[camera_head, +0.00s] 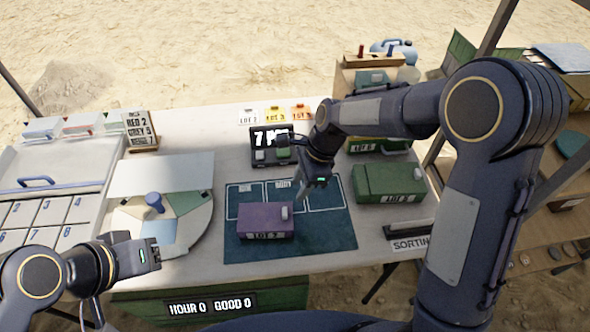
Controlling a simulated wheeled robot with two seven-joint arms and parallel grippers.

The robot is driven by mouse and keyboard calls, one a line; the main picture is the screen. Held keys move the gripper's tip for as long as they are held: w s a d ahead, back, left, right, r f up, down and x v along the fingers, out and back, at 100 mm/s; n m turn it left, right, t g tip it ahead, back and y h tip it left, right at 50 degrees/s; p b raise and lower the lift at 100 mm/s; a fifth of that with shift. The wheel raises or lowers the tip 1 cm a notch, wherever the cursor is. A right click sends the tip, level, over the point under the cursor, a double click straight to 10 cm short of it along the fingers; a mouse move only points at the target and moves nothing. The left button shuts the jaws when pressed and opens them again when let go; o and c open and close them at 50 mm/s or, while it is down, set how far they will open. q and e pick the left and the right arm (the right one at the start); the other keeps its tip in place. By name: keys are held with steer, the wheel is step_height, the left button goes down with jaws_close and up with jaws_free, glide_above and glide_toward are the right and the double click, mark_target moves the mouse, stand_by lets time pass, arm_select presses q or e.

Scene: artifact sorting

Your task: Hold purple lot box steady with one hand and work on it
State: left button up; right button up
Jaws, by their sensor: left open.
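The purple lot box (262,222) lies on the dark teal mat (330,236) in the middle of the table. It has a light label on its front and a small pale piece at its right end. My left gripper (153,252) is open at the table's front left, apart from the box and to its left. My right gripper (304,190) hangs above the mat just beyond the box's right end. Whether its fingers are open or shut, or touch the box, I cannot tell.
A green box (390,182) stands right of the mat. A round sorting board (190,228) with a blue knob lies left. A numbered tray (20,218) is at far left. My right arm hides part of the right side.

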arm_select(q)
steer(key=o, duration=0.5)
steer(key=shift+a+m, duration=0.1)
steer(key=shift+m, duration=0.2)
steer(key=shift+c, duration=0.2)
steer(key=o, duration=0.4)
steer(key=w+m, duration=0.1)
steer(key=w, duration=0.1)
steer(key=w+m+g, duration=0.1)
steer(key=w+m, duration=0.1)
steer(key=w+d+f+m+g, duration=0.1)
steer(key=w+m, duration=0.1)
steer(key=shift+w, duration=0.35)
steer(key=shift+o, duration=0.2)
steer(key=m+g+y, duration=0.4)
steer(key=m, duration=1)
glide_above(247, 217)
steer(key=f, duration=1.6)
steer(key=shift+a, duration=0.2)
steer(key=shift+d+f+m, duration=0.2)
steer(key=shift+f+m, duration=0.1)
steer(key=shift+f, duration=0.35)
step_height(247, 217, down, 7)
steer(key=shift+f, duration=0.15)
